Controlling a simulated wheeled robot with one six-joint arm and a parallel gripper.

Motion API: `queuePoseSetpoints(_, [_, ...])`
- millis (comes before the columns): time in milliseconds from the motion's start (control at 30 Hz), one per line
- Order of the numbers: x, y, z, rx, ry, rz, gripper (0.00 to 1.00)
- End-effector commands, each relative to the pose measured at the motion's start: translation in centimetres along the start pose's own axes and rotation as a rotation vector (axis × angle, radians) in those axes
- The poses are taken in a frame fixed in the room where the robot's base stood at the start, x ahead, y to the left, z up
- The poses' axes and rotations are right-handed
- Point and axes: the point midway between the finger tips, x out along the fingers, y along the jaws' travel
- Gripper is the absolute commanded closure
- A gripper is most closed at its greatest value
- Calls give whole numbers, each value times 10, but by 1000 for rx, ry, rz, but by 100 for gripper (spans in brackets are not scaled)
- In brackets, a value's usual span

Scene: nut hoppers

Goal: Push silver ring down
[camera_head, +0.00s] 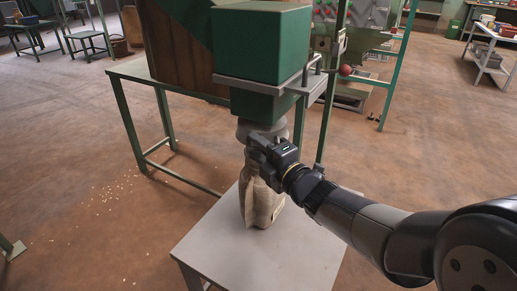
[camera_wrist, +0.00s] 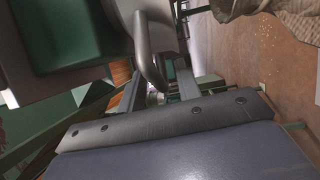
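The silver ring (camera_head: 258,127) is a grey collar around the spout below the green hopper (camera_head: 262,45), above a brown sack (camera_head: 262,203). My gripper (camera_head: 256,150) is just below the ring at the sack's neck and hides part of both. In the wrist view, a curved silver piece (camera_wrist: 150,55), likely part of the ring, comes down toward the gap between my two fingers (camera_wrist: 156,92). The fingers look apart. I cannot tell whether they touch the ring or sack. The sack's edge also shows at the upper right (camera_wrist: 285,12).
The sack stands on a low grey table (camera_head: 225,250). A grey shelf (camera_head: 285,85) with a red-knobbed lever (camera_head: 345,70) juts out under the hopper. Green frame legs (camera_head: 128,120) stand behind. Small bits (camera_head: 120,190) are scattered on the open brown floor at left.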

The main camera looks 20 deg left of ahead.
Motion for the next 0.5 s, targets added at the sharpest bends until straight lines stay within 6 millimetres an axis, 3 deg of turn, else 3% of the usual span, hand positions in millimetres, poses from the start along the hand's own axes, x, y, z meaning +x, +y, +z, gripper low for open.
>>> queuePoseSetpoints(100, [0,0,0,0,0,0,67])
queuePoseSetpoints(500, [0,0,0,0,0,0,100])
